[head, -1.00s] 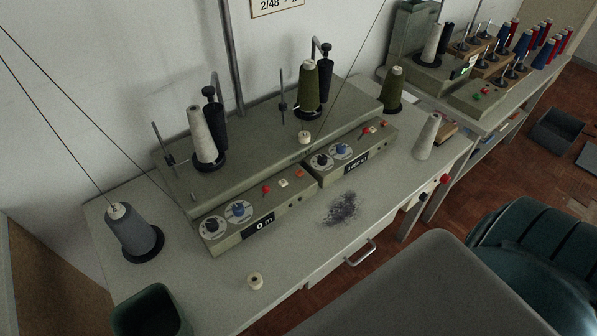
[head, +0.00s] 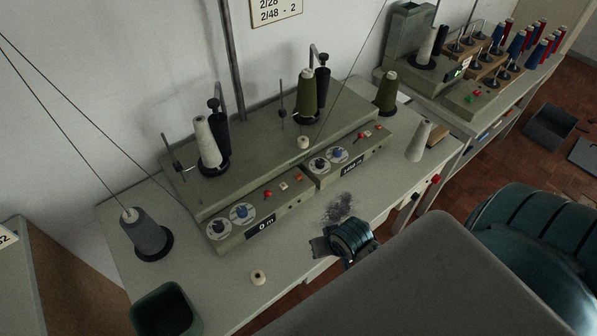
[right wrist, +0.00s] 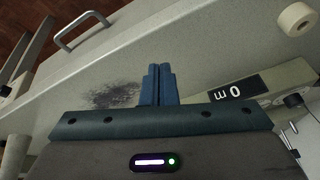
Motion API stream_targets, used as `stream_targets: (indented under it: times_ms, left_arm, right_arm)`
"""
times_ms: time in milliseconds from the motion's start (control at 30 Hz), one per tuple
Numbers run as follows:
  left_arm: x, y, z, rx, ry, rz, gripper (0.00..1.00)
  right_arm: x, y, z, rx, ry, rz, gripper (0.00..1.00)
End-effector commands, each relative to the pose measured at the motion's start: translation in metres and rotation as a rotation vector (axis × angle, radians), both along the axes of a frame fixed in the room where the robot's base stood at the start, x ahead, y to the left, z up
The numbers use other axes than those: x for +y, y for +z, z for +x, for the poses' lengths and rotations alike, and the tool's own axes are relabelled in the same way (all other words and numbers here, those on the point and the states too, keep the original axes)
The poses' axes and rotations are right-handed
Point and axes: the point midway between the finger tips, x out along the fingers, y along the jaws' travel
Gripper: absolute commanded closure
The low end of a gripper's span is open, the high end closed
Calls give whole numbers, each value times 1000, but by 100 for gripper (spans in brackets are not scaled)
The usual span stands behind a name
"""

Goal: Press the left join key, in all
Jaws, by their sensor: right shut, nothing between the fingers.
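The left winder panel (head: 245,224) has two dials, a "0 m" display (head: 261,227) and a row of small keys: red (head: 268,194), white (head: 284,187) and orange (head: 298,177). I cannot read which one is the join key. The display also shows in the right wrist view (right wrist: 236,91). My right gripper (head: 320,246) is over the bench's front edge, in front of the left panel and apart from it. In the right wrist view its fingers (right wrist: 158,72) are shut together and empty, between the dark lint patch and the display. My left gripper is not in view.
A small cream spool (head: 258,277) stands near the front edge, left of my gripper. A dark lint patch (head: 339,207) lies on the bench. Yarn cones stand on and around the machine, including a grey cone (head: 147,236). A green bin (head: 165,310) is at front left.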

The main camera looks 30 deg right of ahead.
Motion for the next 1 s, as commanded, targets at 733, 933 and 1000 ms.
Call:
stream_targets:
  times_ms: [733,933,1000]
  left_arm:
    - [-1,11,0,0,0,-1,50]
    - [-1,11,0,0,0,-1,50]
    - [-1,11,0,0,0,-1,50]
  right_arm:
    - [-76,122,223,-117,-1391,1080,100]
    - [-80,129,230,-102,-1456,1139,100]
    - [-80,129,230,-102,-1457,1140,100]
